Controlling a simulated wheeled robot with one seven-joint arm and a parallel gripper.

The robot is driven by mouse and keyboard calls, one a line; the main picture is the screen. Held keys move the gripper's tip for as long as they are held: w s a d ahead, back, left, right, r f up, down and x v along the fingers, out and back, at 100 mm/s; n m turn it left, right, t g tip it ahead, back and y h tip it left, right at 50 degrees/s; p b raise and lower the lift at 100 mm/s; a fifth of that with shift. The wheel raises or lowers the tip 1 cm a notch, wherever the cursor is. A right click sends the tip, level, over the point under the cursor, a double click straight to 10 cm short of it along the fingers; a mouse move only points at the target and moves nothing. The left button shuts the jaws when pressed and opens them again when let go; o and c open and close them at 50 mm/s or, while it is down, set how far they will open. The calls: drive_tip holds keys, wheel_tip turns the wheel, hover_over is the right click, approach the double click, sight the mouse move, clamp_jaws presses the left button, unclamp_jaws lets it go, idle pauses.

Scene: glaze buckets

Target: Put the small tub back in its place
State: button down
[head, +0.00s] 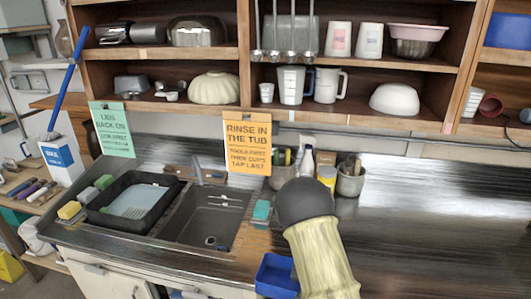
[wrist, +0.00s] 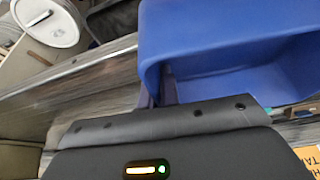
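The small tub is a blue open-topped tub (head: 277,276) at the bottom of the head view, by the counter's front edge, beside my arm. It fills the upper right of the wrist view (wrist: 225,45), with its open inside facing the camera. My gripper (wrist: 163,92) is at the tub's near left wall, with a dark finger inside that wall and another outside it; it looks shut on the wall. In the head view my own arm hides the gripper and part of the tub.
A black basin (head: 100,215) and the sink (head: 205,222) are at the left of the counter (head: 430,215). Shelves of cups and bowls hang above. The counter's right side is clear.

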drive_tip(key=s+n, duration=0.1)
drive_tip(key=s+d+n+y, duration=0.1)
drive_tip(key=n, duration=0.1)
drive_tip(key=shift+s+r, duration=0.1)
drive_tip(key=shift+s, duration=0.25)
